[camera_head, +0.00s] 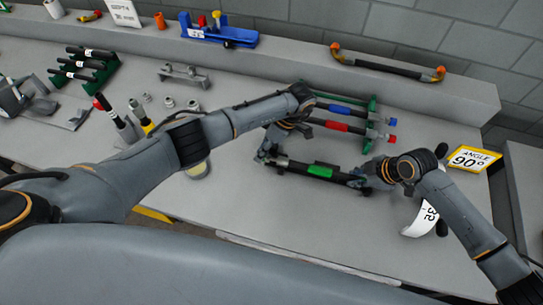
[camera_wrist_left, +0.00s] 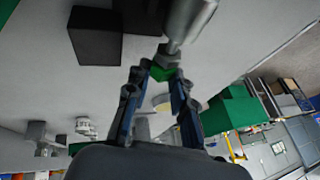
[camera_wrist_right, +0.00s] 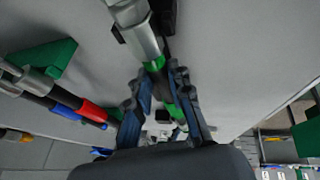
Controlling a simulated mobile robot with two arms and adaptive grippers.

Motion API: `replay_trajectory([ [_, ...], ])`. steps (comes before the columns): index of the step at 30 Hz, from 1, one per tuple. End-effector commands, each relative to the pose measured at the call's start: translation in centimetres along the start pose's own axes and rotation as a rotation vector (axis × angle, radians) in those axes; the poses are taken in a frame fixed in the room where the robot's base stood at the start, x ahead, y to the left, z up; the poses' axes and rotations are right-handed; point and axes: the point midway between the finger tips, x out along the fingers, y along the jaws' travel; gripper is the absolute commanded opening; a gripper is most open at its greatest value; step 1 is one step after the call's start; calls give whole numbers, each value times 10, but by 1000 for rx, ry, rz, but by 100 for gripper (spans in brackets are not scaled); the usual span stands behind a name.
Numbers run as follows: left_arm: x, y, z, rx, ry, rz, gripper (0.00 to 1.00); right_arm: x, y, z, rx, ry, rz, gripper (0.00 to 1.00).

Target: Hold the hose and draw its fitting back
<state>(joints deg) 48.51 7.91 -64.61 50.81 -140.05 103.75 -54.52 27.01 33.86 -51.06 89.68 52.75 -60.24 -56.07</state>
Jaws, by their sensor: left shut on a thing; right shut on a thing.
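The hose (camera_head: 322,171) is black with a green band and lies nearly level above the bench, in front of a rack. My left gripper (camera_head: 270,158) is shut on its left end. In the left wrist view a metal end piece (camera_wrist_left: 186,20) and a green part (camera_wrist_left: 163,73) show at the fingertips. My right gripper (camera_head: 364,178) is shut on the fitting at its right end. In the right wrist view this fitting has a metal sleeve (camera_wrist_right: 138,38) and a green collar (camera_wrist_right: 155,64), with more green between the fingers. The fingers hide the exact contacts.
Blue-banded (camera_head: 340,108) and red-banded (camera_head: 336,126) hoses lie on the green rack (camera_head: 371,110) just behind. A yellow "ANGLE 90°" sign (camera_head: 473,160) and a white numbered tag (camera_head: 420,220) are on the right. Bare bench (camera_head: 300,220) lies in front.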

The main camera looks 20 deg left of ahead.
Motion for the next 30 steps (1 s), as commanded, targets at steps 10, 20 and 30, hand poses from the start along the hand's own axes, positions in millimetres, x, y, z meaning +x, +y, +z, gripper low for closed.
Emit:
replay_trajectory([
  [10,1,0,-3,-2,4,-2,50,0,0,3,0,-6,1,0],
  [20,-16,1,-2,-1,1,3,50,0,0,2,0,-5,0,0],
  [30,-87,1,-3,-2,3,2,50,0,0,2,1,-4,0,0],
])
